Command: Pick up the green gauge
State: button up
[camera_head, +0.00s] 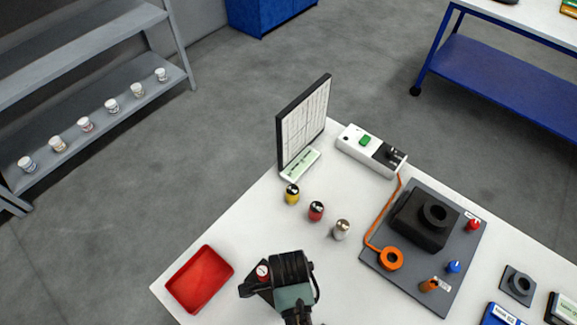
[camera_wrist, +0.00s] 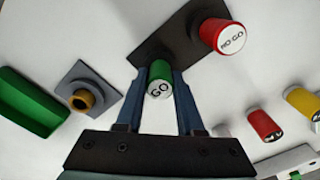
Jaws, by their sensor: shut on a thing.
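The green gauge (camera_wrist: 160,70), a short cylinder with a white end marked GO, is between the two fingers of my gripper (camera_wrist: 160,80) in the wrist view. The fingers are shut on its sides. It is at one end of a dark holder (camera_wrist: 178,36); I cannot tell whether it still touches the holder. A red gauge (camera_wrist: 222,35) marked NO GO stands at the holder's other end. In the head view my gripper (camera_head: 285,285) is over the front of the white table and hides the green gauge; the red gauge (camera_head: 263,272) shows beside it.
A red tray (camera_head: 200,279) is left of my gripper. Yellow (camera_head: 292,194), red (camera_head: 316,211) and silver (camera_head: 341,229) capped cylinders stand behind it. A dark fixture board (camera_head: 455,240) is to the right. In the wrist view, a green tray (camera_wrist: 30,103) and a brass ring (camera_wrist: 82,99) are left.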

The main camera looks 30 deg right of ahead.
grip_shut()
